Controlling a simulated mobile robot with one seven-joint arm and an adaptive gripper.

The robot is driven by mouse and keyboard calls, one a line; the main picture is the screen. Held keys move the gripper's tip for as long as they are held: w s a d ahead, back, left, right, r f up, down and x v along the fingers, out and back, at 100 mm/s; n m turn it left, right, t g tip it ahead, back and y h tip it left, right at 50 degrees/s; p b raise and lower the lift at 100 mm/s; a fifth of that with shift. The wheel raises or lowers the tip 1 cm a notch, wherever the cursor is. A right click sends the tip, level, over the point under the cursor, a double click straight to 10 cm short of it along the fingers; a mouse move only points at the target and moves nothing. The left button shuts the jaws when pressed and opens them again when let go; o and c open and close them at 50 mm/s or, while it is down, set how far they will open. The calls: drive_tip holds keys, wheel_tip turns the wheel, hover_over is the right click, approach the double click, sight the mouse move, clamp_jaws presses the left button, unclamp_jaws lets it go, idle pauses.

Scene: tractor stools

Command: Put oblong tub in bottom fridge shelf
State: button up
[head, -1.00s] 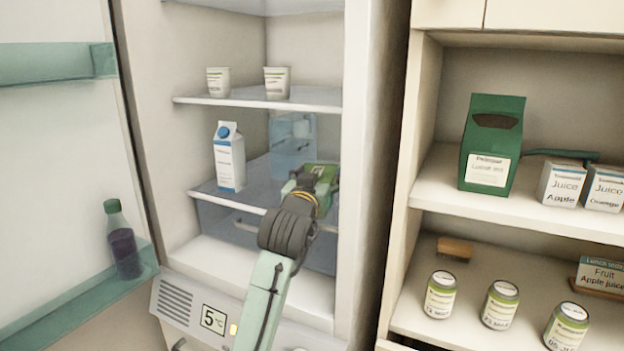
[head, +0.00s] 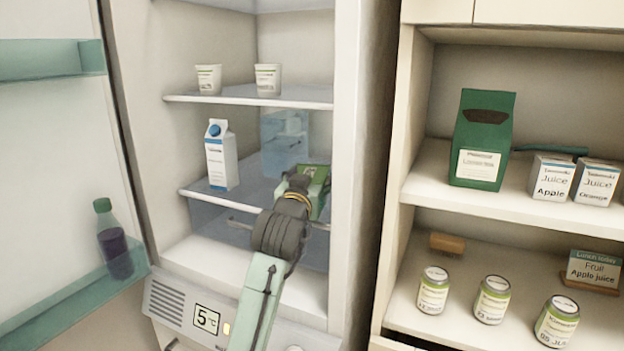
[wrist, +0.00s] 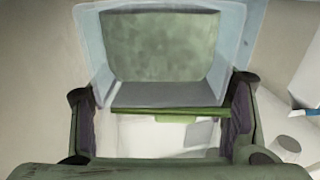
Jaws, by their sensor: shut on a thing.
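My gripper (wrist: 163,125) is shut on a pale tub with a green rim (wrist: 165,137), its fingers at the tub's two sides in the wrist view. In the head view my gripper (head: 308,182) is inside the open fridge, at about the height of the glass shelf (head: 205,196) that bears a milk carton (head: 221,158). My wrist hides most of the tub there, and I cannot tell whether it touches the shelf. The white fridge floor (head: 210,262) below is bare where it shows.
A translucent blue container (head: 284,140) stands behind my gripper; it also shows in the wrist view (wrist: 232,45). Two white cups (head: 208,78) stand on the shelf above. The open fridge door (head: 50,170) is on the left, the fridge's side wall on the right.

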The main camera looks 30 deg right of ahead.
drive_tip(key=shift+f+b, duration=0.3)
drive_tip(key=shift+f, duration=0.3)
drive_tip(key=o, duration=1.3)
drive_tip(key=shift+o, duration=0.2)
drive_tip(key=shift+s+a, duration=0.1)
drive_tip(key=shift+s, duration=0.05)
